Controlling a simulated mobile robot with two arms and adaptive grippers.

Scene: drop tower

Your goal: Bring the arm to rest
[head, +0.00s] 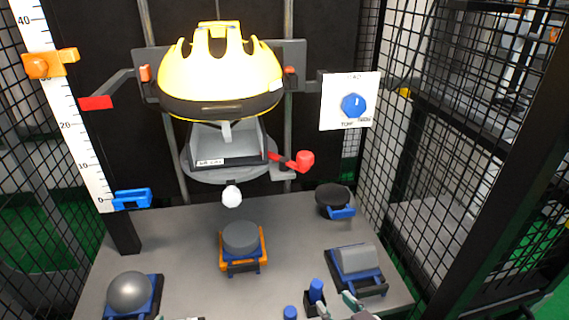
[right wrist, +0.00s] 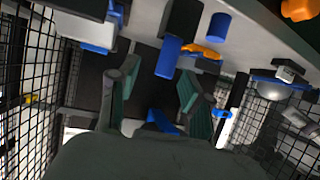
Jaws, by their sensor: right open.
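My right gripper (head: 337,301) shows only at the bottom edge of the head view, right of the middle, beside two small blue posts (head: 316,290). In the right wrist view its two green-padded fingers (right wrist: 158,88) are spread apart with nothing between them. The rest of the right arm is hidden below the head view. My left gripper cannot be made out. The yellow crown-like helmet (head: 220,80) sits high on the tower carriage, above the grey anvil block (head: 240,237) in its orange and blue holder.
A grey ball (head: 130,291) on a blue holder, a grey half-round block (head: 356,259) and a black bowl (head: 332,199) stand on the grey table (head: 190,290). A sign with a blue knob (head: 353,105) hangs right of the tower. Black mesh (head: 440,130) closes the sides.

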